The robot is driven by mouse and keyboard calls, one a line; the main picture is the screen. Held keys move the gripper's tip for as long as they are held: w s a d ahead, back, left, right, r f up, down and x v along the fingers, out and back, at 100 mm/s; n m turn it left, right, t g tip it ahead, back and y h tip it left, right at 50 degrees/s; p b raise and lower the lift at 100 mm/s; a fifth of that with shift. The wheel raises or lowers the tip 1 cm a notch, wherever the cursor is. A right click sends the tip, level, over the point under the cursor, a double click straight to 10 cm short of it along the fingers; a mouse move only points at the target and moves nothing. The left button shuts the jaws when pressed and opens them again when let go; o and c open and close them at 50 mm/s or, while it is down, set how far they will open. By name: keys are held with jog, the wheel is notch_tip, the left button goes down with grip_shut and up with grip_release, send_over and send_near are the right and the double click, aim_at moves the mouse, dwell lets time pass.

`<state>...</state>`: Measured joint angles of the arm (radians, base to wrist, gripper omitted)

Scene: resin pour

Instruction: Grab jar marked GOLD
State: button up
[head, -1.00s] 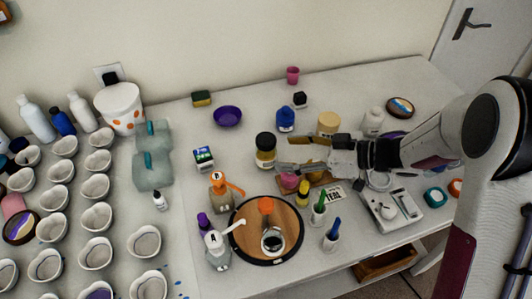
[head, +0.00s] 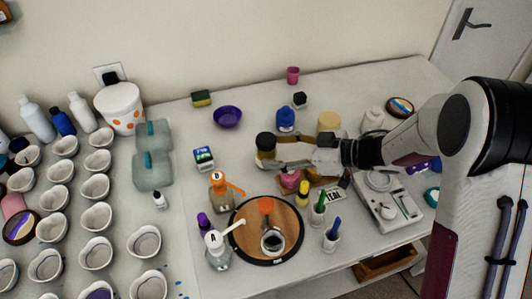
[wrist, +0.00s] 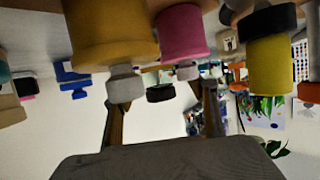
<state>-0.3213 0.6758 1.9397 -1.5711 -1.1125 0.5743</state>
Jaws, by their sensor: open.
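My gripper (head: 268,152) is open, reaching in from the right. One finger is on the far side of the jar and one on the near side, partly covering its lower body. Whether they touch it cannot be told. In the wrist view, which looks upside down, the open fingers (wrist: 162,107) have a small dark lid (wrist: 160,92) between them; I cannot tell if it is this jar's.
A tan-lidded jar (head: 328,122) and a blue bottle (head: 285,119) stand behind the gripper. A pink jar (head: 290,180) and a yellow bottle (head: 302,194) stand in front. A round wooden board (head: 246,215) lies nearer.

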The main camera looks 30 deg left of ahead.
aim_at(275, 150)
jog(key=shift+w+x, duration=0.1)
jog(key=shift+x, duration=0.95)
jog(key=shift+w+x, duration=0.15)
jog(key=shift+x, duration=0.9)
jog(key=c, duration=1.2)
